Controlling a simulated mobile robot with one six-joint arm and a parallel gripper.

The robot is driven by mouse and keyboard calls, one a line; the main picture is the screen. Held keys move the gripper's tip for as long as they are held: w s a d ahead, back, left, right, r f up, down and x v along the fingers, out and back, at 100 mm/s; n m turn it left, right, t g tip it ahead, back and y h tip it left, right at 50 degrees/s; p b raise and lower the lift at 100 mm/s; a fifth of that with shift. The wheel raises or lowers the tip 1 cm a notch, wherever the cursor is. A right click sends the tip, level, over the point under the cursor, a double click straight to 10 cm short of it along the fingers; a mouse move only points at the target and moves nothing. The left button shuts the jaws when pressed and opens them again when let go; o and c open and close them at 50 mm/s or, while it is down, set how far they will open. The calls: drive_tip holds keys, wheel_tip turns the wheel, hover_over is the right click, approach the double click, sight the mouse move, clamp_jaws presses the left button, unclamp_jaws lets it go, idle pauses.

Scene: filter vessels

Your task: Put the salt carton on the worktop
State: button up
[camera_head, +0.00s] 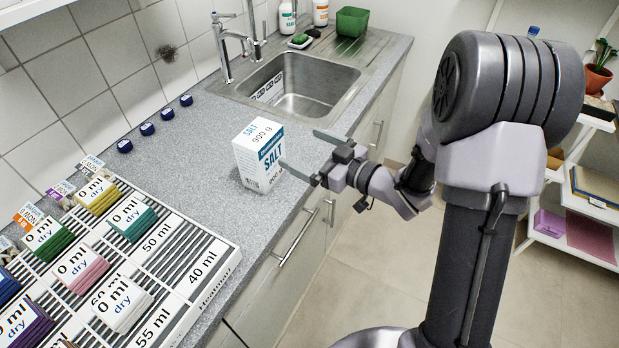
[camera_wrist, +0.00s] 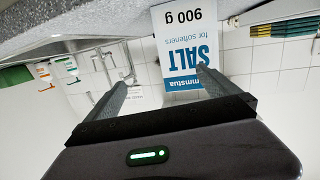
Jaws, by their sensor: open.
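The white and blue salt carton (camera_head: 259,152) stands upright on the grey speckled worktop (camera_head: 190,160), close to its front edge. My gripper (camera_head: 312,155) is open and level with the carton's right side. One finger reaches across the carton's near corner; the other lies behind and to its right. In the wrist view, which is upside down, the carton (camera_wrist: 187,45) is beyond the two open fingertips (camera_wrist: 165,75), nearer the right finger. I cannot tell whether the right finger touches it. Nothing is held between the fingers.
A sink (camera_head: 295,85) with a tap (camera_head: 225,45) lies behind the carton. A slotted tray (camera_head: 215,255) of labelled packs fills the front left. Several dark blue caps (camera_head: 147,129) line the wall. The worktop left of the carton is clear. Shelves (camera_head: 575,195) stand right.

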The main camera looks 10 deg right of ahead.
drive_tip(key=w+d+r+m+t+h, duration=0.1)
drive_tip(key=w+d+r+m+h, duration=0.2)
drive_tip(key=d+r+h, duration=0.15)
drive_tip(key=s+d+r+m+g+h, duration=0.2)
drive_tip(key=s+d+r+m+h, duration=0.4)
drive_tip(key=s+h, duration=0.2)
drive_tip(key=s+a+m+g+y, duration=0.1)
drive_tip(key=s+a, duration=0.3)
drive_tip(key=s, duration=0.7)
drive_tip(key=s+a+f+m+g+y, duration=0.1)
drive_tip(key=s+a+m+g+y, duration=0.1)
drive_tip(key=s, duration=1)
drive_tip(key=a+m+g, duration=0.1)
drive_tip(key=a+g, duration=0.1)
drive_tip(key=a, duration=0.1)
drive_tip(key=shift+g, duration=0.3)
drive_tip(key=shift+d+f, duration=0.1)
